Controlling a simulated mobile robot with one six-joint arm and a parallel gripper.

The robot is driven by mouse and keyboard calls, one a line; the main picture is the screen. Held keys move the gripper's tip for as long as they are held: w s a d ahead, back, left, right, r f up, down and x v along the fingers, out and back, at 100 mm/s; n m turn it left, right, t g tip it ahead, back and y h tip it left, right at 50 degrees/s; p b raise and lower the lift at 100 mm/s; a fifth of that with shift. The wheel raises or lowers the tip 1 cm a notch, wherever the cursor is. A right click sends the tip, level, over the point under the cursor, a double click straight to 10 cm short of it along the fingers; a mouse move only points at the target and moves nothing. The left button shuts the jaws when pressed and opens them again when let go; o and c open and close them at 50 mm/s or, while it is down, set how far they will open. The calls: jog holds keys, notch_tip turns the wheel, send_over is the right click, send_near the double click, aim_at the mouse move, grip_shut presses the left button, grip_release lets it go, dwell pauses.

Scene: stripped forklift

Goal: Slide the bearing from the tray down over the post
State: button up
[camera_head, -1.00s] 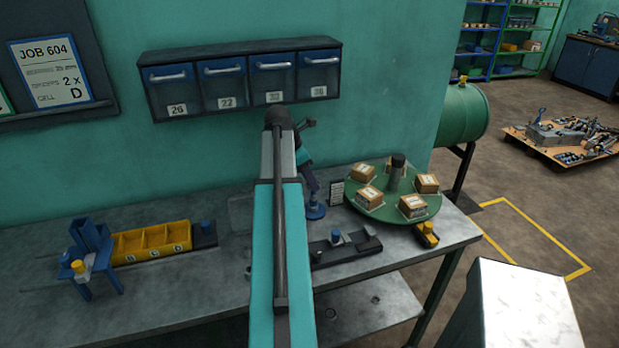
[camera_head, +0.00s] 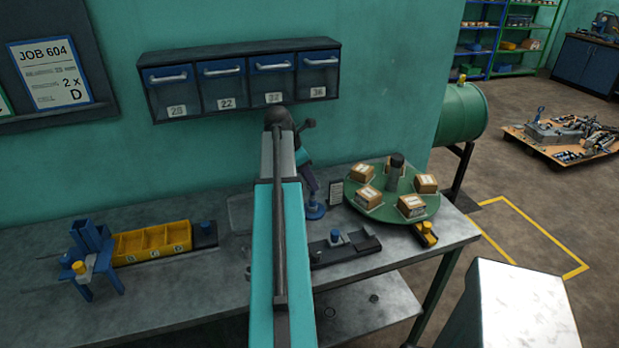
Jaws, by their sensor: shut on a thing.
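My arm's long teal link crosses the middle of the view and ends at a dark joint near the drawer unit. My gripper is not visible; the link hides what lies behind it. I cannot make out the bearing. A grey shallow tray (camera_head: 240,212) shows partly at the left of the link. A dark fixture (camera_head: 362,246) with a short blue-grey upright piece (camera_head: 336,237) lies on the bench right of the link. I cannot tell whether this piece is the post.
The grey bench (camera_head: 180,290) holds a yellow bin (camera_head: 150,257), a blue stand (camera_head: 92,250) and a green turntable (camera_head: 385,212) with several boxes around a dark-topped centre column (camera_head: 397,165). A drawer unit (camera_head: 243,110) hangs on the wall. Bare bench lies at front left.

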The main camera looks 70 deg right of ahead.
jog(key=shift+f, duration=1)
dwell(0.3)
jog(key=o, duration=0.9)
jog(key=shift+r, duration=0.1)
jog(key=b+v, duration=0.3)
jog(key=v, duration=1)
jog(key=shift+a+r+b, duration=0.2)
jog(key=shift+r+b, duration=0.05)
jog(key=shift+b, duration=0.1)
dwell(1.0)
